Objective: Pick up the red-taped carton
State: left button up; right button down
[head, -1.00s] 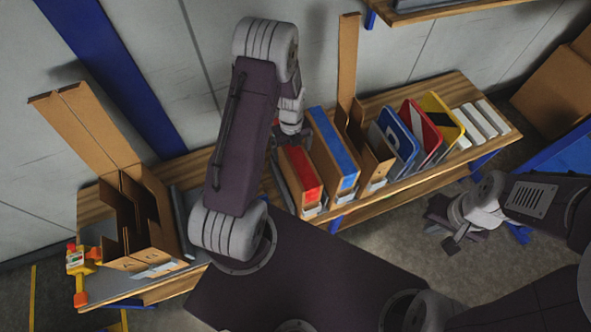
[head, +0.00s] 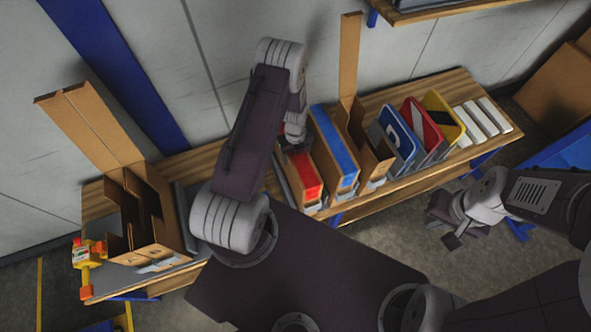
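The red-taped carton (head: 306,176) stands on the wooden bench, a narrow upright brown box with a red strip along its top. A blue-taped carton (head: 334,150) stands just to its right. My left arm reaches over the bench from the left, and its forearm covers the area left of the red-taped carton. My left gripper (head: 292,142) is at the far end of the red-taped carton, mostly hidden behind my arm; its fingers cannot be made out. My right gripper (head: 452,232) hangs over the floor in front of the bench, away from the cartons; its finger opening is unclear.
An open divided box (head: 165,200) and a yellow-orange tape dispenser (head: 86,262) are at the bench's left end. An open carton (head: 372,150), blue, red and yellow signs (head: 398,140) and white blocks (head: 480,122) stand to the right. A shelf (head: 450,10) hangs above.

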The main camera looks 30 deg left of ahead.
pick_arm(q)
grip_shut()
jog(key=shift+r, duration=0.1)
